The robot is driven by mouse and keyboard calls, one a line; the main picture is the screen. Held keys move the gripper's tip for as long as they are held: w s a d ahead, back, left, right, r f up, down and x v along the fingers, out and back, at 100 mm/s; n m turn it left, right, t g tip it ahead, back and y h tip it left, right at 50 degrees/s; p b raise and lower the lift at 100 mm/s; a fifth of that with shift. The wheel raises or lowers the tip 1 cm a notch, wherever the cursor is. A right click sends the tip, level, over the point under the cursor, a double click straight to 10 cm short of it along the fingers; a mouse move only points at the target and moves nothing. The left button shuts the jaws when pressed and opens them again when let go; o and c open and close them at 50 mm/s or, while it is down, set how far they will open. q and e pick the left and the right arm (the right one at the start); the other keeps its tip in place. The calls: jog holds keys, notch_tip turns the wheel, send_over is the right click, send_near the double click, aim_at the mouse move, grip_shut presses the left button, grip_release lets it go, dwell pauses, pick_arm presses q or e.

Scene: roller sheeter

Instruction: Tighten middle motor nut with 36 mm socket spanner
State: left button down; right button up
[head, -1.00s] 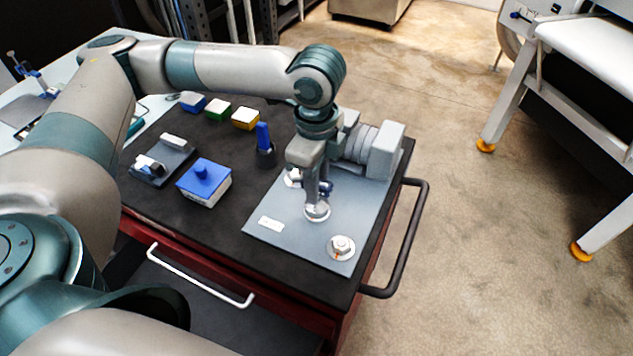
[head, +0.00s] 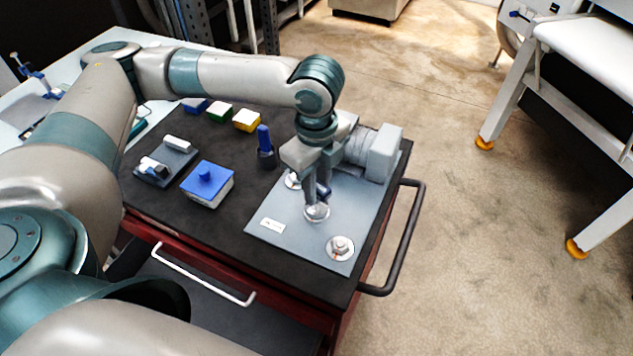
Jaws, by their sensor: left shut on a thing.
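The grey motor plate (head: 295,237) lies on the cart top and carries three nuts in a slanting row. The near nut (head: 340,247) sits bare on its washer, and the far nut (head: 293,180) is partly covered by my gripper. My right gripper is not in view.
The grey motor (head: 375,152) stands behind the gripper. A blue-handled tool (head: 265,148) stands upright in a dark holder to the left. A blue-topped box (head: 207,184), a grey fixture (head: 165,162) and small coloured boxes (head: 247,119) are farther left. The cart handle (head: 408,240) sticks out right.

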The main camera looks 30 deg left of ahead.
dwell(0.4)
pick_arm(q)
jog(key=shift+r+m+p, duration=0.15)
jog(key=shift+m+p, duration=0.9)
jog(key=shift+m, duration=0.85)
jog(key=shift+p, duration=0.3)
jog(key=shift+m+p, duration=0.35)
jog(key=shift+m, duration=0.25)
jog(key=shift+m+p, duration=0.6)
jog(key=shift+m, duration=0.5)
